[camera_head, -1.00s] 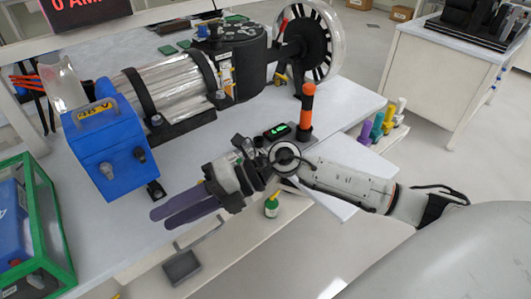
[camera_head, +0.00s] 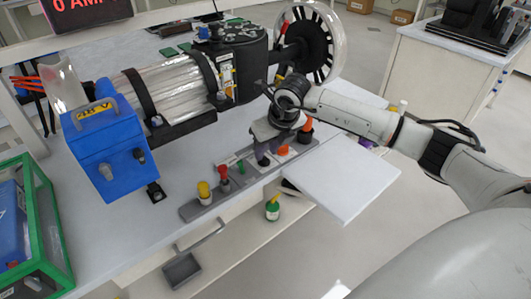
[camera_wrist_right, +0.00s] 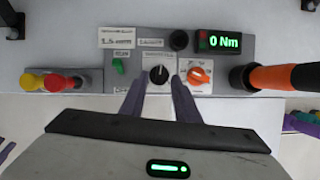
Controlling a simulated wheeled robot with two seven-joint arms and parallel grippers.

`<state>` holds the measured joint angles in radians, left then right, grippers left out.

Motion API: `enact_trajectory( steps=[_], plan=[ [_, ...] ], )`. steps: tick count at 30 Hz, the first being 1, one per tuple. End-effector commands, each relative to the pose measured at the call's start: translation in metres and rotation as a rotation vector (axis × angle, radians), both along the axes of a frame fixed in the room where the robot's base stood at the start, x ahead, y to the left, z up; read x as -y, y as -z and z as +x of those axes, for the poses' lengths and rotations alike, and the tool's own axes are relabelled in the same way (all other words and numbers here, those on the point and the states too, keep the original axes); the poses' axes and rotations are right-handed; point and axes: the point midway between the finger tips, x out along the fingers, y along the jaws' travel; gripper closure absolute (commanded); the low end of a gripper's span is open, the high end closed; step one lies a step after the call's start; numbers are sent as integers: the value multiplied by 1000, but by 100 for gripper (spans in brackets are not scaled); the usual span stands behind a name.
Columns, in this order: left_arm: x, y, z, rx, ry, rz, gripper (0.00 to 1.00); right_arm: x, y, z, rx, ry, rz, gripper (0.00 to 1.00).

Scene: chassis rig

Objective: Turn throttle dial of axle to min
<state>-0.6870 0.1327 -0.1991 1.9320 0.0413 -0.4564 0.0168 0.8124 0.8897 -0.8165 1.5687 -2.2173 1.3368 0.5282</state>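A black dial (camera_wrist_right: 158,74) with a white pointer mark sits on the grey control panel (camera_wrist_right: 222,61) in the right wrist view. An orange dial (camera_wrist_right: 198,76) sits just right of it; the labels are too small to read, so I cannot tell which is the throttle. My right gripper (camera_wrist_right: 157,92) is open, its two purple fingers pointing at the panel on either side of the black dial. I cannot tell whether they touch it. In the head view the right gripper (camera_head: 266,148) hides the panel's middle; the orange dial (camera_head: 283,150) shows beside it.
A black-and-orange lever (camera_wrist_right: 275,77) and a green "0 Nm" display (camera_wrist_right: 218,41) are at the panel's right. A green switch (camera_wrist_right: 118,66), red knob (camera_wrist_right: 56,82) and yellow knob (camera_wrist_right: 31,82) lie left. A blue box (camera_head: 104,145) and the axle stand behind.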

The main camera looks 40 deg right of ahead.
Motion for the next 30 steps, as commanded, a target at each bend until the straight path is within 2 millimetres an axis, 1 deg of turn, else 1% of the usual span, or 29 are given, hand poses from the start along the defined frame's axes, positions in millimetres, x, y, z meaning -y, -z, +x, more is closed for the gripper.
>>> enact_trajectory(
  steps=[1,6,15,16,21,30],
  plan=[
    [-1,1,0,-1,-1,0,69,0,7,2,-3,1,0,71],
    [-2,1,0,-2,-3,3,69,0,21,8,-1,0,1,71],
    [-2,1,1,0,-4,2,69,0,24,10,0,-1,1,71],
    [-2,1,1,1,-4,2,69,0,24,10,0,-1,1,73],
    [-2,-2,2,5,-4,1,69,0,23,10,0,-1,1,100],
    [-1,-2,3,9,-2,0,69,0,24,10,1,-17,0,100]
  ],
)
